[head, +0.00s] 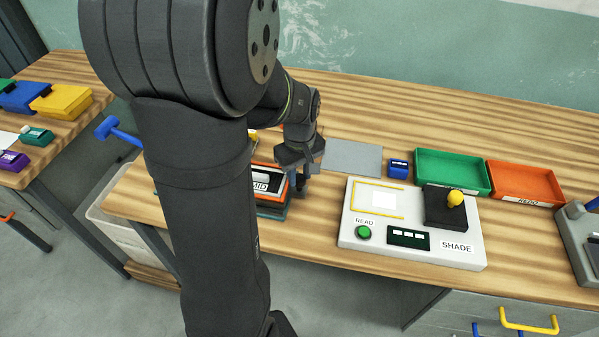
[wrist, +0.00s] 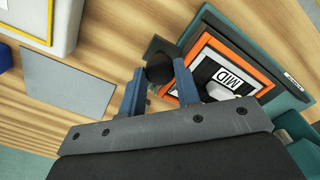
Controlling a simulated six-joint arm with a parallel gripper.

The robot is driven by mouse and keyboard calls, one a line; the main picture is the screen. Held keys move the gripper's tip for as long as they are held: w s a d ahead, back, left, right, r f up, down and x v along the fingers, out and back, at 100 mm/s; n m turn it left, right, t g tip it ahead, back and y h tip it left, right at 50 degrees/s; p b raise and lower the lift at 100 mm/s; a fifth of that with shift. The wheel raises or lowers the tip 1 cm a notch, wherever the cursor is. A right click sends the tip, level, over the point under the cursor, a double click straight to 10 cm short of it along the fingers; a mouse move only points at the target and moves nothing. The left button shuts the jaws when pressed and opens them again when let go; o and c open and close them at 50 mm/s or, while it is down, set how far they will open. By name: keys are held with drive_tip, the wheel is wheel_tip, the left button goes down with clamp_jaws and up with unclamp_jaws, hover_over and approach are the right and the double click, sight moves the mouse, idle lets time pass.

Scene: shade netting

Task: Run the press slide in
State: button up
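The press is a teal-based unit with an orange frame and a white "MID" label. In the wrist view its orange frame (wrist: 193,53) is at the upper right; in the head view its front (head: 271,211) is partly hidden behind my arm. A round black knob (wrist: 159,72) on a dark block stands at the frame's side, and I take it for the slide's handle. My gripper (wrist: 158,68) is open, with one finger on either side of the knob. A narrow gap shows at the left finger; contact at the right is unclear. In the head view my gripper (head: 298,172) is over the press's right side.
A grey plate (head: 352,158) lies behind my gripper. The white SHADE reader (head: 345,230) stands to the right. A small blue block (head: 398,169), a green tray (head: 452,188) and an orange tray (head: 526,200) are farther back. Bare wood separates press and reader.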

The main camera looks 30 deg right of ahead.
clamp_jaws()
drive_tip(key=w+a, duration=0.8)
drive_tip(key=w, duration=0.1)
drive_tip(key=shift+a+r, duration=0.1)
drive_tip(key=shift+a, duration=0.25)
drive_tip(key=o, duration=0.7)
unclamp_jaws()
drive_tip(key=shift+a, duration=0.15)
drive_tip(key=shift+o, duration=0.7)
wheel_tip(320, 180, up, 17)
drive_tip(key=shift+r, duration=0.2)
